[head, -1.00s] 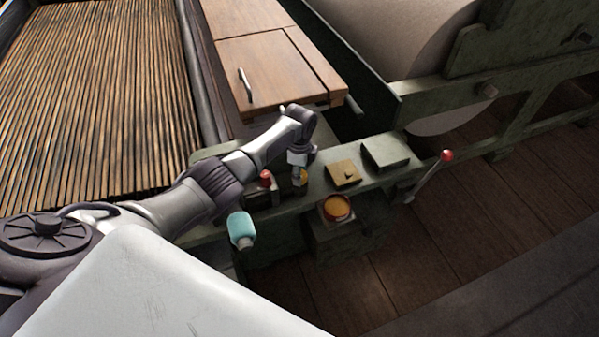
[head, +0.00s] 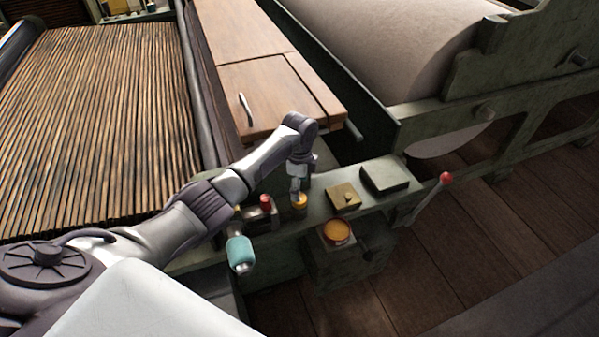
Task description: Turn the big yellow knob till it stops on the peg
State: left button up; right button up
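A round amber-yellow disc, the larger yellow knob-like part (head: 337,232), sits on a green box below the machine's rail. My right gripper is out of view.
A red button (head: 265,201) is left of my gripper. A brass plate with a small stub (head: 343,196) and a dark green block (head: 385,179) are to its right. A red-tipped lever (head: 446,178) rises beyond them. A teal handle (head: 240,253) sticks out in front.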

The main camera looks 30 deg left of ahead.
pick_arm(q)
notch_tip(320, 180, up, 7)
dwell(0.3)
jog(key=shift+f, duration=0.1)
